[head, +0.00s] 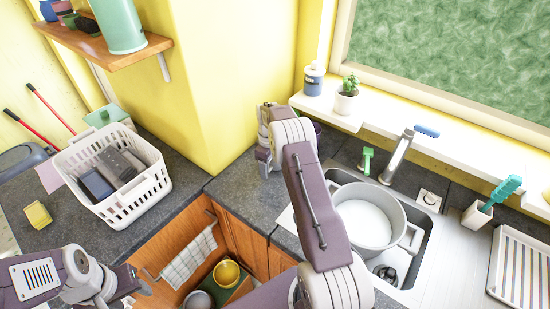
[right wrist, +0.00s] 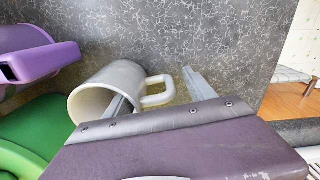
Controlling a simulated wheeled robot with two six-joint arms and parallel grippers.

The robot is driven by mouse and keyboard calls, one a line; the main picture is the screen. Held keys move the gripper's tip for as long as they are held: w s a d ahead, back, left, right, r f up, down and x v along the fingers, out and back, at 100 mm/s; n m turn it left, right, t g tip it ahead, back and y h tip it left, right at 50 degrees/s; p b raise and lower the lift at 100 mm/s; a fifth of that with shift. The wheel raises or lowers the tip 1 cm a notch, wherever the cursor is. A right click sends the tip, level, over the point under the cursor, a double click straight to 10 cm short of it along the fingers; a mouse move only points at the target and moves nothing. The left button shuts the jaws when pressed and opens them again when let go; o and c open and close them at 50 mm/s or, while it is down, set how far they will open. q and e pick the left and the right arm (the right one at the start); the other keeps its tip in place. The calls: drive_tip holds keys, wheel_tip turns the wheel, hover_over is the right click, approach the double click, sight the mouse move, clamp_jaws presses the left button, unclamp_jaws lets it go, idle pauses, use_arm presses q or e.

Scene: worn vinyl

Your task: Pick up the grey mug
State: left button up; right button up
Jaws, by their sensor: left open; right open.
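The grey mug (right wrist: 120,76) lies on its side on the dark counter in the right wrist view, its mouth toward the camera and its handle to the right. My right gripper (right wrist: 155,86) is open at the mug. One finger overlaps the mouth and the other is to the right of the handle, so the handle shows between them. I cannot tell whether a finger touches the mug. In the head view my right gripper (head: 264,160) is at the counter corner, where I cannot make out the mug. My left gripper (head: 138,285) is open and empty at lower left.
A purple object (right wrist: 40,55) and a green object (right wrist: 35,130) sit left of the mug. A white basket (head: 128,205) stands on the left counter. A large pot (head: 365,215) sits in the sink. The yellow wall corner rises close behind my right gripper.

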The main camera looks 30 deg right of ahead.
drive_tip(key=shift+w+d+f, duration=0.1)
drive_tip(key=shift+w+f, duration=0.05)
drive_tip(key=shift+f, duration=0.2)
drive_tip(key=shift+r, duration=0.15)
drive_tip(key=c, duration=0.6)
clamp_jaws()
